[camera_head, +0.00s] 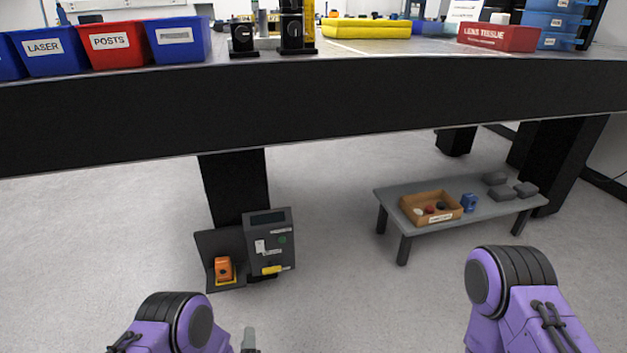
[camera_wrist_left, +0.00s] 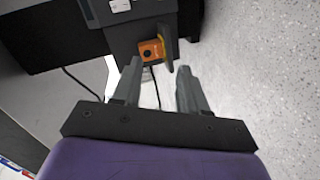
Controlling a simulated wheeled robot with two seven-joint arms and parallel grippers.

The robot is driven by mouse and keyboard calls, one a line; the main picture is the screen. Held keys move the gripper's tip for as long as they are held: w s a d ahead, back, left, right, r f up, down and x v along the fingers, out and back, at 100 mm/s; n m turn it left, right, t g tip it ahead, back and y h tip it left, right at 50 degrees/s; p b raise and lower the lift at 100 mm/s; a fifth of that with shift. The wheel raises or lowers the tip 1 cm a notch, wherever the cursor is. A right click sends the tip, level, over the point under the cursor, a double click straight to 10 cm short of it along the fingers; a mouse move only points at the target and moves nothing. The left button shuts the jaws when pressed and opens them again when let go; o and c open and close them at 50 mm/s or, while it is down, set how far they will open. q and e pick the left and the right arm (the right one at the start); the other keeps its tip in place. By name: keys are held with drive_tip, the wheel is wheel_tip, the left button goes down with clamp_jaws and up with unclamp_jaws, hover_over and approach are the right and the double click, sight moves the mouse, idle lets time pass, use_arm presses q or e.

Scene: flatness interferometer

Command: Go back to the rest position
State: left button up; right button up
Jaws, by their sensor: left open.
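My left gripper shows in the left wrist view (camera_wrist_left: 157,80), its two grey fingers apart with nothing between them. In the head view only a fingertip of it (camera_head: 249,340) shows at the bottom edge, beside my purple left arm. The floor and an orange device (camera_wrist_left: 151,50) lie beyond the fingers in the left wrist view. My right arm's purple joint shows at the lower right of the head view, and the right gripper is out of the picture.
A large dark-edged table (camera_head: 330,107) spans the head view. Under it stand a grey box (camera_head: 268,240) with the orange device (camera_head: 223,268) beside it. A low grey bench (camera_head: 400,228) carries a cardboard tray (camera_head: 445,214). Blue and red bins (camera_head: 115,45) stand on the table's left.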

use_arm(q)
drive_tip(key=s+a+m+g, duration=0.3)
drive_tip(key=s+a+g, duration=0.1)
drive_tip(key=s, duration=0.6)
drive_tip(key=s+a+m+g, duration=0.4)
drive_tip(key=s, duration=0.6)
drive_tip(key=s+a+m+g, duration=0.3)
drive_tip(key=s+a+g, duration=0.15)
drive_tip(key=s, duration=0.45)
wheel_tip(320, 180, down, 7)
drive_tip(key=s+b, duration=0.1)
drive_tip(key=b, duration=0.7)
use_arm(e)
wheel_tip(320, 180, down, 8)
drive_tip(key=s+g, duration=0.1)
use_arm(q)
wheel_tip(320, 180, up, 39)
drive_tip(key=w+p, duration=0.1)
drive_tip(key=p, duration=3.8)
drive_tip(key=shift+w+f, duration=0.15)
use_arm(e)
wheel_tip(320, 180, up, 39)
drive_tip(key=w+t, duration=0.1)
use_arm(q)
drive_tip(key=shift+t, duration=0.25)
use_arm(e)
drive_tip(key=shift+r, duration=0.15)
